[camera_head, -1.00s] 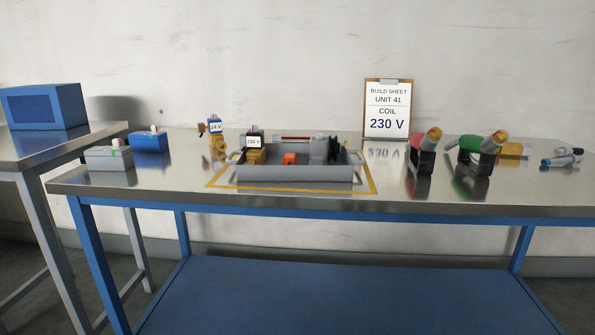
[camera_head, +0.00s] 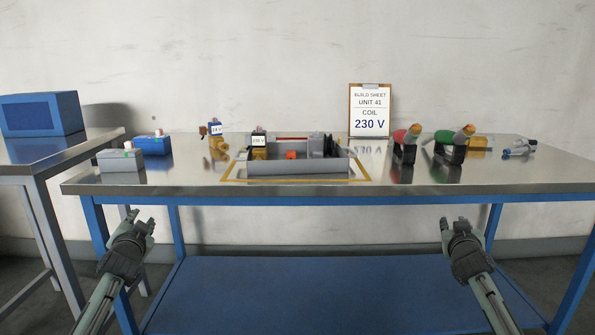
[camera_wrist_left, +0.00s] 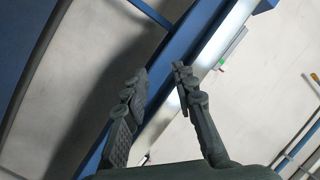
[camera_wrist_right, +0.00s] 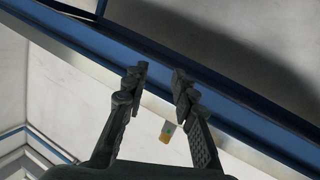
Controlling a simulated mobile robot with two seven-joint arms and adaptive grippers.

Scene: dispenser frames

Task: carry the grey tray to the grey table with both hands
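The grey tray (camera_head: 300,167) sits inside a yellow outline on the steel-topped bench (camera_head: 210,184). It holds an orange part (camera_head: 291,155), a dark round part and a coil labelled 230 V (camera_head: 259,143). The grey table (camera_head: 22,180) stands at the left edge, partly out of view. My left gripper (camera_head: 142,222) is in front of and below the bench edge, left of the tray. My right gripper (camera_head: 456,223) is likewise below the edge, right of the tray. Both wrist views show parted, empty fingers, left (camera_wrist_left: 160,75) and right (camera_wrist_right: 158,75).
A blue box (camera_head: 40,114) stands on the grey table. A grey box (camera_head: 121,160) and a blue box (camera_head: 153,144) are on the bench's left. A 24 V coil (camera_head: 216,138), a build sheet (camera_head: 370,111) and red (camera_head: 404,147) and green (camera_head: 447,147) tools stand near the tray.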

